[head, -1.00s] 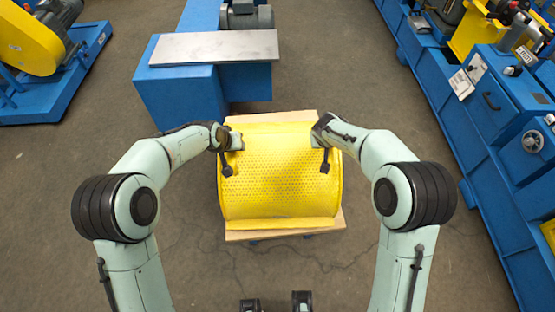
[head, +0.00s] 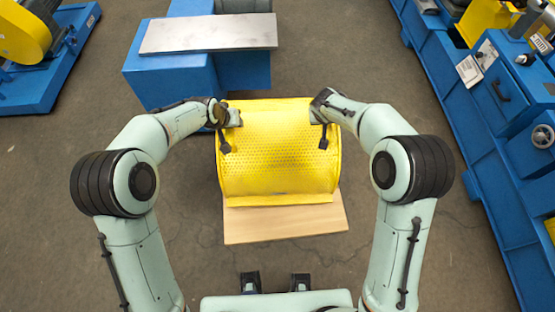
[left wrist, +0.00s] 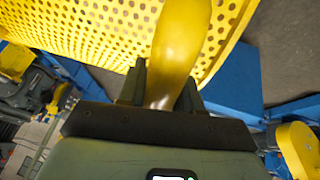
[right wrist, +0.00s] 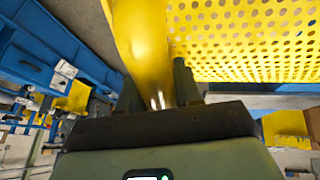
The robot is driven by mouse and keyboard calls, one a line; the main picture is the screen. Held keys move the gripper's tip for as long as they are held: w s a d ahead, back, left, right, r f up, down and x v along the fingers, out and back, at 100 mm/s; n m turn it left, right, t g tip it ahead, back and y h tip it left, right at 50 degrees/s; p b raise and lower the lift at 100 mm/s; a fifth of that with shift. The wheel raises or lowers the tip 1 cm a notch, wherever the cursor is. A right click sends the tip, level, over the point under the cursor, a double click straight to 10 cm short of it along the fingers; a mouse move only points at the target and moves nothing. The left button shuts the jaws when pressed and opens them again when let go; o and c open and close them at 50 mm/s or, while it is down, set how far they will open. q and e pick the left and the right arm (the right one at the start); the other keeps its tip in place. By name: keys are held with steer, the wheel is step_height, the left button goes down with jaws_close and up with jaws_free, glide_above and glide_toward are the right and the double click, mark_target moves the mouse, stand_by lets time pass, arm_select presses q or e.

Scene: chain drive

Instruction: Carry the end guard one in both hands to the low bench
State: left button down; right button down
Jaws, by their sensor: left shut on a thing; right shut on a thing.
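The end guard one (head: 280,150) is a yellow, curved, perforated sheet cover, held level in front of me in the head view. My left gripper (head: 232,118) is shut on a yellow handle at its left side; this handle (left wrist: 181,45) fills the jaws in the left wrist view. My right gripper (head: 320,113) is shut on the handle at its right side, which shows in the right wrist view (right wrist: 140,45). A low bench with a pale wooden top (head: 285,224) lies below the guard. The guard hides the top's far part, and I cannot tell the gap between them.
A blue block with a grey metal plate (head: 208,33) on it stands just beyond the guard. A long blue machine bench (head: 480,125) runs along the right. A blue base with a yellow-guarded machine (head: 40,90) is at far left. Grey floor is open on both sides.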

mark_target(236, 131)
arm_select(q)
steer(key=shift+d+r, duration=0.15)
steer(key=shift+r, duration=0.1)
arm_select(e)
steer(key=shift+a+r, duration=0.1)
steer(key=shift+r, duration=0.15)
arm_select(q)
steer(key=shift+f, duration=0.1)
arm_select(e)
steer(key=shift+f, duration=0.1)
